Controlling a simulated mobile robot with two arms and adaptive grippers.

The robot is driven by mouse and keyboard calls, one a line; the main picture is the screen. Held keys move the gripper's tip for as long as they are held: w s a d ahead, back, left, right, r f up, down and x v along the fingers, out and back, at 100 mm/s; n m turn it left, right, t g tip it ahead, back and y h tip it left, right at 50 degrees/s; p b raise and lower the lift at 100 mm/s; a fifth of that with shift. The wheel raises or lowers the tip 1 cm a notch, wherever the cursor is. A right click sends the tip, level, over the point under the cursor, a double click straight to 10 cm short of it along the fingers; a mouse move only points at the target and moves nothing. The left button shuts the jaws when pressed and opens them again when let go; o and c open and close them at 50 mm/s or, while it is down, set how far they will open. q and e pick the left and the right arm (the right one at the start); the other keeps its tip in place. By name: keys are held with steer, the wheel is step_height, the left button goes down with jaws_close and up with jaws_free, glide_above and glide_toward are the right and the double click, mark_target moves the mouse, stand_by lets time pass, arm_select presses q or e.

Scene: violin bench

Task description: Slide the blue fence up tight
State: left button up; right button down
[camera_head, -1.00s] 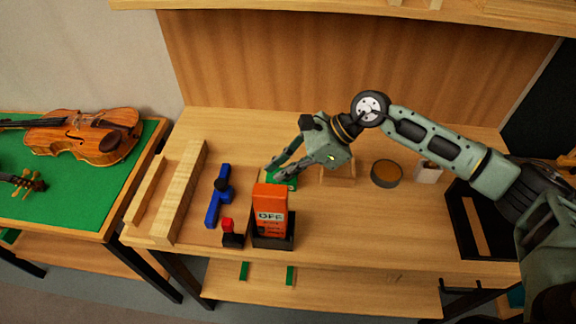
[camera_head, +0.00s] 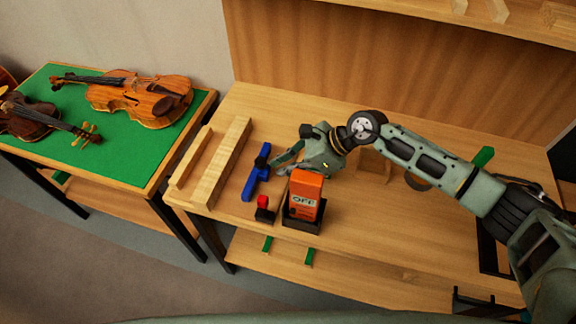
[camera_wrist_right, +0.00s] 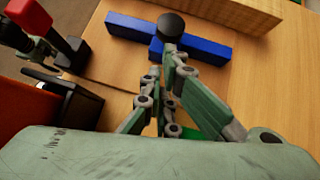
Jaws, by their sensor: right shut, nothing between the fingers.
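The blue fence (camera_head: 251,186) lies on the bench, a bar with a short stub on its right side and a black knob (camera_head: 262,161) on top. In the right wrist view the blue bar (camera_wrist_right: 205,48) crosses the top, with the knob (camera_wrist_right: 171,26) at its middle. A pale wooden beam (camera_head: 226,165) runs left of the fence, with a strip of bare bench between them. My right gripper (camera_head: 277,168) is shut and empty, its tips just right of the fence by the stub and knob. I cannot tell whether they touch.
An orange box (camera_head: 306,190) in a black holder (camera_head: 302,222) stands close in front of my right gripper. A red-topped black switch (camera_head: 264,210) sits near the fence's front end. A thinner wooden strip (camera_head: 191,160) lies left of the beam. Violins (camera_head: 140,98) lie on the green-topped table.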

mark_target(260, 158)
steer(key=w+a+b, duration=0.1)
steer(key=a, duration=0.1)
steer(key=a+b, duration=0.2)
steer(key=a, duration=0.1)
steer(key=w+a+b, duration=0.1)
steer(key=a+b, duration=0.1)
steer(key=a, duration=0.1)
steer(key=shift+w+f, duration=0.1)
steer(key=shift+w, duration=0.2)
steer(key=shift+a, duration=0.1)
